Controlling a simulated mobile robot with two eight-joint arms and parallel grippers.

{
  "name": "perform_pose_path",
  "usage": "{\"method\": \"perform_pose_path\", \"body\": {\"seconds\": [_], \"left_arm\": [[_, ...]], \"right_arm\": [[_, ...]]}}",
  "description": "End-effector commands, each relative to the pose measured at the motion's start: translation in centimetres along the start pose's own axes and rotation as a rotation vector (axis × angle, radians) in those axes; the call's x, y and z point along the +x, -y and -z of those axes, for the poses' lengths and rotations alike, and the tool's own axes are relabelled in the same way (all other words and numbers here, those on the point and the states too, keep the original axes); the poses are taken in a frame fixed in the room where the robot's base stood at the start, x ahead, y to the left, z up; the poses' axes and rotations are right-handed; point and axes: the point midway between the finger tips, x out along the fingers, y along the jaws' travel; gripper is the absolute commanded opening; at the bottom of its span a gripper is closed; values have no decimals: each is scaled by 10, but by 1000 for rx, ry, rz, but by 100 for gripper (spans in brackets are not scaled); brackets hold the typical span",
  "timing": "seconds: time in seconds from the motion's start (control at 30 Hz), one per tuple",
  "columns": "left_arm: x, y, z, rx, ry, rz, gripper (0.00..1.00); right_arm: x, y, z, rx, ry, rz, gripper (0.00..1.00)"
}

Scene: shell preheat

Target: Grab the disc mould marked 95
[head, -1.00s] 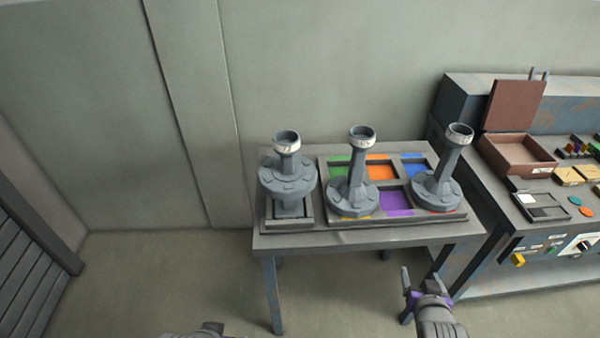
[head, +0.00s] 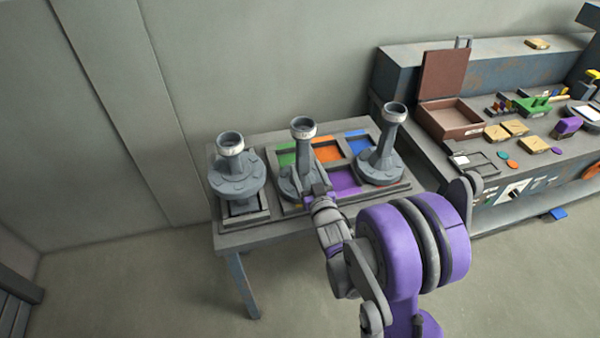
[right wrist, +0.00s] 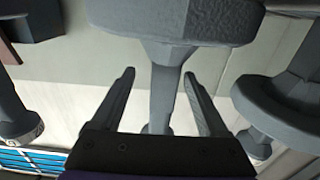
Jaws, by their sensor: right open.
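Three grey disc moulds with upright necks and pale labelled collars stand on a small table (head: 225,236). They are a left mould (head: 236,180), a middle mould (head: 303,153) and a right mould (head: 381,165). The collar marks are too small for me to read with certainty. My right gripper (head: 314,180) is at the middle mould, partly covering its disc. In the right wrist view my right gripper (right wrist: 160,76) is open, with its fingers apart on either side of the middle mould's neck (right wrist: 163,100). My left gripper is out of view.
The middle and right moulds stand on a tray (head: 402,188) with coloured squares, and the left mould on a separate square stand (head: 258,218). A bench (head: 395,72) at right carries an open brown box (head: 452,120) and small parts. A wall is behind.

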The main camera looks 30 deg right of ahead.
Motion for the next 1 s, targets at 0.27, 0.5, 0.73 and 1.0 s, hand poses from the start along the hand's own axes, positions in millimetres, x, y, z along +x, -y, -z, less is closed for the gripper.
{"method": "perform_pose_path", "body": {"seconds": [0.27, 0.5, 0.73, 1.0], "left_arm": [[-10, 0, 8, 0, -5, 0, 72], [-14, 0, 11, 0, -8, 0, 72], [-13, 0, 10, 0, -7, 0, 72], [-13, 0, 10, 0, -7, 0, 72]], "right_arm": [[31, 5, 5, 2, 0, 1, 78], [55, 6, 4, 0, 1, 0, 78], [56, 6, 3, 0, 1, 0, 78], [56, 6, 3, 0, 1, 0, 29]]}}
